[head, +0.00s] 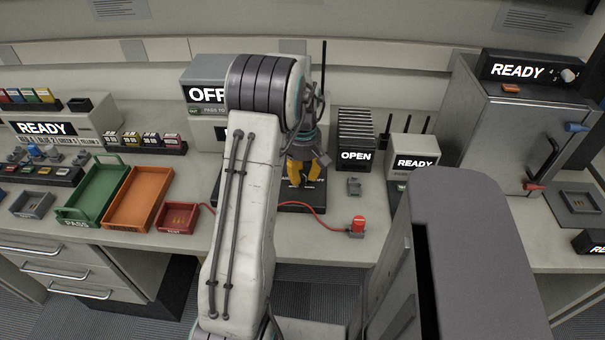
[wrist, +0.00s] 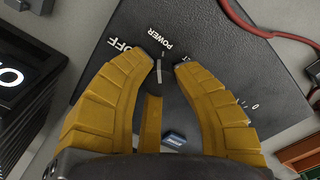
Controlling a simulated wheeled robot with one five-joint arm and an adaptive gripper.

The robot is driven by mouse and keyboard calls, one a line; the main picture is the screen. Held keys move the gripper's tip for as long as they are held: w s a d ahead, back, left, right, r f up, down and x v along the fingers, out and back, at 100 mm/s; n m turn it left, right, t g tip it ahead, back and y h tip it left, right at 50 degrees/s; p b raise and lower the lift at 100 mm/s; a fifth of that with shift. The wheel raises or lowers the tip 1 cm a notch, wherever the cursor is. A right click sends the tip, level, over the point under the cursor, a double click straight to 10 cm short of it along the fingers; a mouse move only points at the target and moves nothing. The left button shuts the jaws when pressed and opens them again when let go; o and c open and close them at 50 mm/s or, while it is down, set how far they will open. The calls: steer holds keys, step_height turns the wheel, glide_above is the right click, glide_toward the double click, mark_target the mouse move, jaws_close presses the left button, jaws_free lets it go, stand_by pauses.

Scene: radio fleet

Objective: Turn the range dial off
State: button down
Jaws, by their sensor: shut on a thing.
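My gripper (head: 303,172) has yellow fingers and reaches down onto a black panel (head: 300,208) on the bench. In the wrist view, my gripper (wrist: 167,65) has its two fingers on either side of a dark dial (wrist: 159,72) with a white pointer line, and is shut on it. The fingers hide most of the dial. The pointer is toward the word POWER, between the OFF label at upper left and a partly covered mark at right. The black panel (wrist: 215,35) also bears a small 0 at lower right. In the head view my arm and fingers cover the dial.
A red cable (head: 310,207) runs from the panel to a red plug (head: 358,223) at right. A rack marked OPEN (head: 356,156) and a READY box (head: 413,163) stand right of the panel. Green (head: 62,213) and orange (head: 113,226) trays and a small red tray (head: 196,217) lie left.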

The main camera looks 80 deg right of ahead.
mark_target(303, 174)
steer(key=n, duration=0.4)
steer(key=shift+a+f+n, duration=0.2)
steer(key=shift+n, duration=0.1)
steer(key=n, duration=0.4)
steer(key=shift+s+n, duration=0.1)
steer(key=shift+n, duration=0.3)
steer(key=shift+d, duration=0.1)
steer(key=c, duration=0.9)
jaws_free()
steer(key=shift+r, duration=0.15)
steer(key=shift+c, duration=0.2)
steer(key=shift+d, duration=0.1)
steer(key=shift+r, duration=0.5)
step_height(303, 174, up, 11)
